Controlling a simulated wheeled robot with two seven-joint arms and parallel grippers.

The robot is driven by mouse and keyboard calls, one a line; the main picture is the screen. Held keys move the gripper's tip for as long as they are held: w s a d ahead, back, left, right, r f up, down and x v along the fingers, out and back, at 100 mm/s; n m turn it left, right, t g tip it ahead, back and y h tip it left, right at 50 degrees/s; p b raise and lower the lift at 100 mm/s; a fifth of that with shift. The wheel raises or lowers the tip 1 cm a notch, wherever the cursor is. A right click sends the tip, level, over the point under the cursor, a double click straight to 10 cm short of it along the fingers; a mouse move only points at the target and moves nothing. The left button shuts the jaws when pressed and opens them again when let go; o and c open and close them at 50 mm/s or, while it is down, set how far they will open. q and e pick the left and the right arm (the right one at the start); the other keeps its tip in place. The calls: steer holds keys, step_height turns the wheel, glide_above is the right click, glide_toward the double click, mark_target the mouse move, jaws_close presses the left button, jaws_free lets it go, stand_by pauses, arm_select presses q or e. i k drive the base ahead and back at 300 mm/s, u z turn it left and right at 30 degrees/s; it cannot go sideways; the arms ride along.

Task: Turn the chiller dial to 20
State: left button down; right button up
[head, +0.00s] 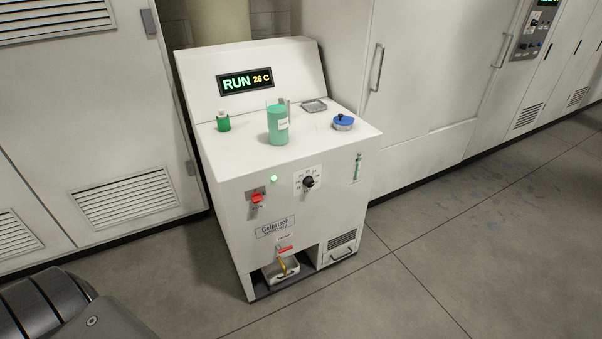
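The chiller (240,178) is a white cabinet with a sloped back panel, standing in the middle of the head view. Its display (246,81) reads RUN 26 C. The chiller dial (308,182) is a black knob on a white scale plate on the front face. The scale numbers are too small to read. A red switch (257,198) sits left of the dial, with a lit green lamp (273,179) above it. Neither of my grippers is in view; only a dark part of my own body shows at the lower left.
A red-handled drain valve (286,250) sits low on the front. White cabinets (420,80) flank it; the floor (400,285) in front is clear.

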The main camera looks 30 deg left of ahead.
mark_target(307, 182)
steer(key=k, duration=1.35)
steer(key=u, duration=0.6)
steer(key=i, duration=1.2)
steer(key=z, duration=0.65)
steer(key=i, duration=0.45)
steer(key=z, duration=0.5)
